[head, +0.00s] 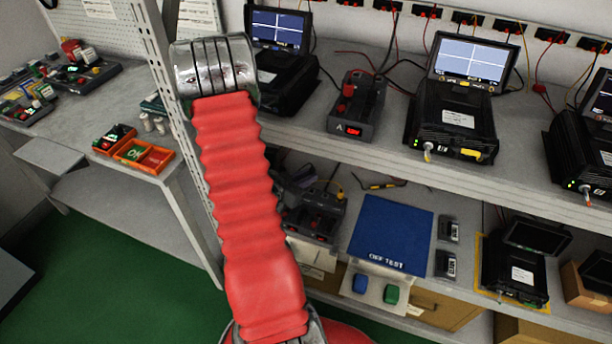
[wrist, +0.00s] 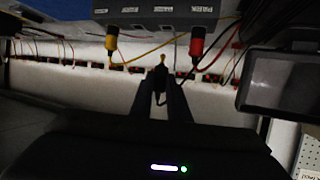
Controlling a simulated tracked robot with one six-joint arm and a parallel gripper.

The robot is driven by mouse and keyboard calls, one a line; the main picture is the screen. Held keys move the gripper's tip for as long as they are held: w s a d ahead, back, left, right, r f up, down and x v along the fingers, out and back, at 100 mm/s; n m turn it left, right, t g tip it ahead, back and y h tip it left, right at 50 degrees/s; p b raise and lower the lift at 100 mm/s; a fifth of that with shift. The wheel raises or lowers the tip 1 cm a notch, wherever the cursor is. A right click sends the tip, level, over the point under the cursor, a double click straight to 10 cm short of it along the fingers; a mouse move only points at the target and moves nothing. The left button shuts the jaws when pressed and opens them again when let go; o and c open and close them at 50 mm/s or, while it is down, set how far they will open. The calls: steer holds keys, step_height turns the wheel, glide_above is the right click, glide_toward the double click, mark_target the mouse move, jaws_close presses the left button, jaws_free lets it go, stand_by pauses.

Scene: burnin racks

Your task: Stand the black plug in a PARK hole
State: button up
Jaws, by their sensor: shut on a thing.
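In the wrist view my gripper (wrist: 161,80) is shut on the black plug (wrist: 160,72). The plug's small yellowish tip points up the picture, toward a grey box (wrist: 180,17) with upside-down labels, one apparently reading PARK. The tip is apart from the box in the picture; the depth between them is hard to tell. A yellow plug (wrist: 111,42) and a red plug (wrist: 197,42) are at the box's edge, on either side of my gripper. The holes are not visible. In the head view my arm covers my gripper, and the black plug is not visible there.
A dark screen (wrist: 279,82) is close on the right in the wrist view. Yellow, red and dark cables run near the plugs. In the head view, several black instruments with screens (head: 471,57) line the upper shelf, beside a grey unit marked A (head: 352,105). A blue mat (head: 392,232) lies below.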

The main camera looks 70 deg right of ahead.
mark_target(306, 196)
steer(key=shift+f, duration=1.45)
steer(key=shift+a, duration=0.15)
steer(key=shift+f, duration=0.25)
stand_by(1.4)
steer(key=shift+f, duration=1.3)
stand_by(2.2)
steer(key=o, duration=0.9)
steer(key=shift+o, duration=0.6)
steer(key=o, duration=0.3)
steer(key=shift+w, duration=0.1)
